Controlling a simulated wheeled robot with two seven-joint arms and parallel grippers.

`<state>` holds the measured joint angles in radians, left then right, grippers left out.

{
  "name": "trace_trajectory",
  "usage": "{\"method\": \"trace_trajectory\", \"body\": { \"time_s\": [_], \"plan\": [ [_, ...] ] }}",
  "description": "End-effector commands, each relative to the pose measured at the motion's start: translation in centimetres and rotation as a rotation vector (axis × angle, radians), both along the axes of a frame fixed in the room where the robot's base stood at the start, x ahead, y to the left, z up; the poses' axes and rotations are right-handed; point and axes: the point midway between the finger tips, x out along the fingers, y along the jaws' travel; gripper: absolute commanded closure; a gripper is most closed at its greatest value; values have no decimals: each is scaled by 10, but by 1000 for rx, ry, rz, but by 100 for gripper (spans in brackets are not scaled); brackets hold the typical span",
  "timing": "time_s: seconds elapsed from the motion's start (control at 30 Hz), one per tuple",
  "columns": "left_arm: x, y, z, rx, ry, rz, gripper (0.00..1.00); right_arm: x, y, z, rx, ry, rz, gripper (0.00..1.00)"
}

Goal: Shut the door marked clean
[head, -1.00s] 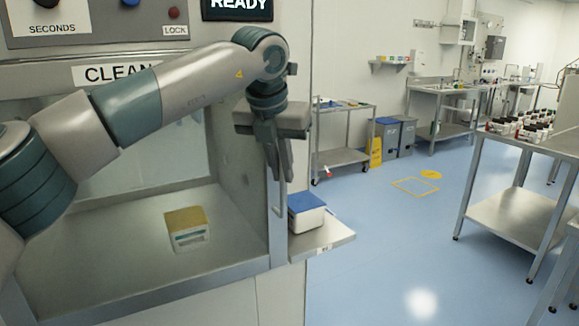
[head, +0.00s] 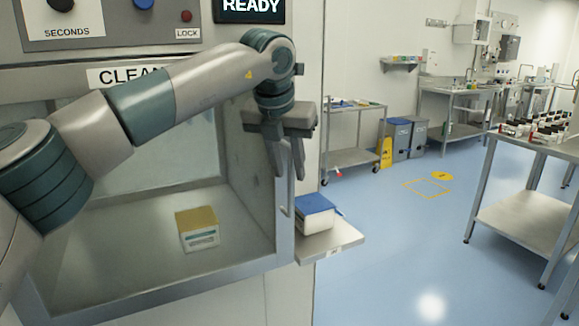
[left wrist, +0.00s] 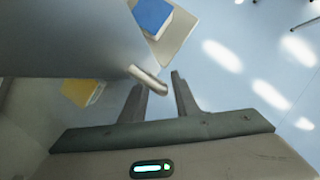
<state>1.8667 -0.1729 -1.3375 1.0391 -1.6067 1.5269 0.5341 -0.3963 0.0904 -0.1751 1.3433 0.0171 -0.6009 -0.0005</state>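The hatch marked CLEAN (head: 118,76) is open at the left of the head view. Its grey door (head: 250,185) stands swung out on the right side, with a bar handle (head: 285,208) near its outer edge. In the left wrist view the door (left wrist: 70,40) is a broad grey panel, and its handle (left wrist: 148,80) reaches close to the fingertips. My left gripper (head: 286,172) points down at the handle, its two fingers apart. The handle looks to be at or between the fingertips (left wrist: 158,85); I cannot tell whether they touch. My right gripper is out of view.
A yellow-topped box (head: 197,230) sits inside the hatch. A blue-topped box (head: 315,213) stands on a small shelf (head: 335,247) just right of the door. A trolley (head: 352,155) and a steel table (head: 525,205) are farther off, with clear blue floor between.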

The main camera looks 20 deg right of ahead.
Motion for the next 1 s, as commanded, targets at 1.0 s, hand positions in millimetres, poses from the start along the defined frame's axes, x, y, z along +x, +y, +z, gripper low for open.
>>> {"method": "trace_trajectory", "body": {
  "time_s": [1.0],
  "plan": [
    [-42, 35, 125, -1, -3, 1, 72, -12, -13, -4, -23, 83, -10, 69]
  ]
}}
